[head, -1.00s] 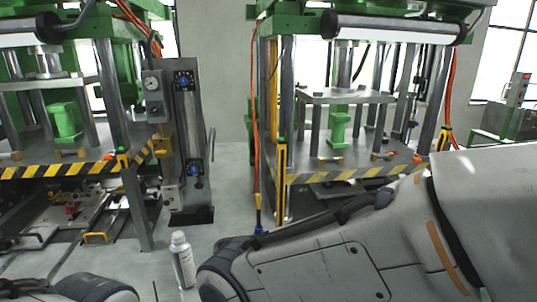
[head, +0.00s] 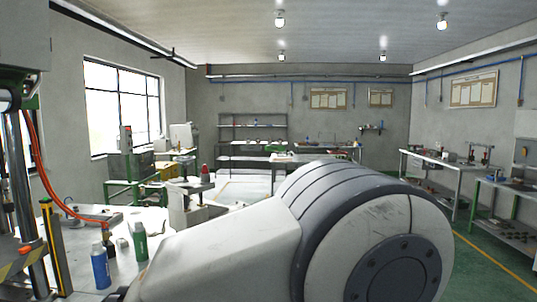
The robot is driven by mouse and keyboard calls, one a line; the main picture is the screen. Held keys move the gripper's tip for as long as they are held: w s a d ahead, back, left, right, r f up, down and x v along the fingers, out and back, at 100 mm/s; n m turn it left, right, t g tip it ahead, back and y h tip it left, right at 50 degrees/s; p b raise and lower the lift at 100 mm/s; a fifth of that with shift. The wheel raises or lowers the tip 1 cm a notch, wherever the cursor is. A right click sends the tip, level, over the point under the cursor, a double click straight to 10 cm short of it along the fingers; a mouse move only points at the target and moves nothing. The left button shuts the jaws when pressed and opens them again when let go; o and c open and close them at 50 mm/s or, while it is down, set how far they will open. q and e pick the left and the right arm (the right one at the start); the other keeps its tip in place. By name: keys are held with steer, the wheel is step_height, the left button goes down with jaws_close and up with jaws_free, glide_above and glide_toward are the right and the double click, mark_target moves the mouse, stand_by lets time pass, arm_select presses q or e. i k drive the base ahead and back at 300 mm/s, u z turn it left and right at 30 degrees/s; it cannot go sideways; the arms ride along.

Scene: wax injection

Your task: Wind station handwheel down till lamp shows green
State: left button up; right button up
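I cannot clearly make out the station handwheel or its lamp. A small light-grey bench device (head: 190,205) with a dark top stands left of centre, with a small red part (head: 205,172) beside its top; I cannot tell whether that is a lamp. Neither of my grippers shows in the head view. A large part of my own arm fills the lower middle and hides what lies behind it.
A press (head: 30,245) with an orange hose stands at the left edge. A blue bottle (head: 101,267) and a green bottle (head: 140,242) stand on the pale bench (head: 125,270). Workbenches line the right wall. Green floor (head: 480,265) at the right looks clear.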

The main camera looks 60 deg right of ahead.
mark_target(185, 166)
steer(key=z, duration=1.55)
steer(key=i, duration=2.25)
steer(key=z, duration=0.35)
